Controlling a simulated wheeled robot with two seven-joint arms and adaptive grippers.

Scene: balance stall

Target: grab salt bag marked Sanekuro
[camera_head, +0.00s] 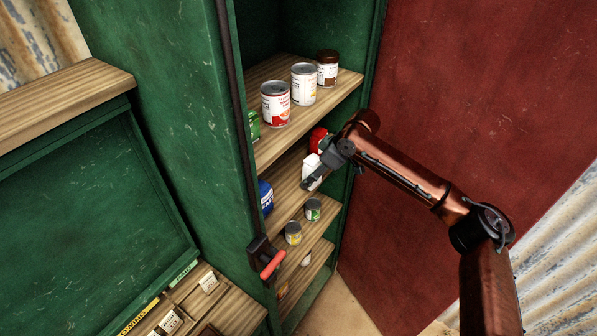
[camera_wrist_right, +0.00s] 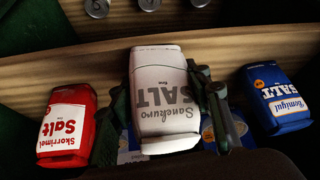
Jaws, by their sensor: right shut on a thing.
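The white salt bag marked Sanekuro (camera_wrist_right: 160,85) fills the middle of the right wrist view, with one finger of my right gripper (camera_wrist_right: 168,108) on each side of it. The gripper is shut on the bag. In the head view the white bag (camera_head: 310,168) shows partly behind my right gripper (camera_head: 314,176), at the middle shelf of the green cabinet. I cannot tell whether the bag touches the shelf. My left gripper is in neither view.
A red Skorrimel salt bag (camera_wrist_right: 66,125) is at left and a blue salt bag (camera_wrist_right: 275,97) at right in the wrist view. Cans (camera_head: 275,103) stand on the shelf above, small cans (camera_head: 313,210) below. A red-gripped lever (camera_head: 271,264) sticks out at the cabinet's front edge.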

